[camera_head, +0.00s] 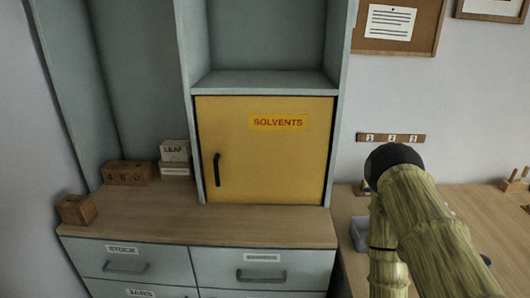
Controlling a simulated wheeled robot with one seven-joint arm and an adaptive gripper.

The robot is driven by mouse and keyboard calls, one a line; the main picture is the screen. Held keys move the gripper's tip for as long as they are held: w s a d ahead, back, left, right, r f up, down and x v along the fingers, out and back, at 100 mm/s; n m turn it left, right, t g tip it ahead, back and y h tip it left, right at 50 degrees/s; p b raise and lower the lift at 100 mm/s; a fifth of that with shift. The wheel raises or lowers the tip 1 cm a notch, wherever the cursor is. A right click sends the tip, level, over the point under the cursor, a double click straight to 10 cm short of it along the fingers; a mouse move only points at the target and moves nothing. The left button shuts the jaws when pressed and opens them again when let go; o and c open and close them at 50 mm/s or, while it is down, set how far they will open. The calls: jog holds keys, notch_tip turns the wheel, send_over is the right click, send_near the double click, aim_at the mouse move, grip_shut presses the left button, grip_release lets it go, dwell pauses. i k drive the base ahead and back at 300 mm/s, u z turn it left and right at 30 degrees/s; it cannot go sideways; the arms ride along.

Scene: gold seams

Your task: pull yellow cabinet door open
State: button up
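The yellow cabinet door (262,158) is shut in the middle of the view, set in a grey-blue cabinet above a wooden counter. It has a red-lettered "SOLVENTS" label (278,122) near its top right. A black vertical handle (217,170) is on its left side, low down. My arm, pale and wood-grained with a dark joint, shows at the lower right, apart from the door. My gripper is not visible in this view.
Wooden boxes (128,172) and a "LEAF" box (175,152) stand on the counter (200,222) left of the door. Drawers with handles (127,266) lie below. The counter in front of the door is clear. A desk (465,205) is at right.

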aim_at(273, 150)
jog(key=u, duration=1.5)
jog(key=k, duration=0.6)
jog(key=u, duration=0.15)
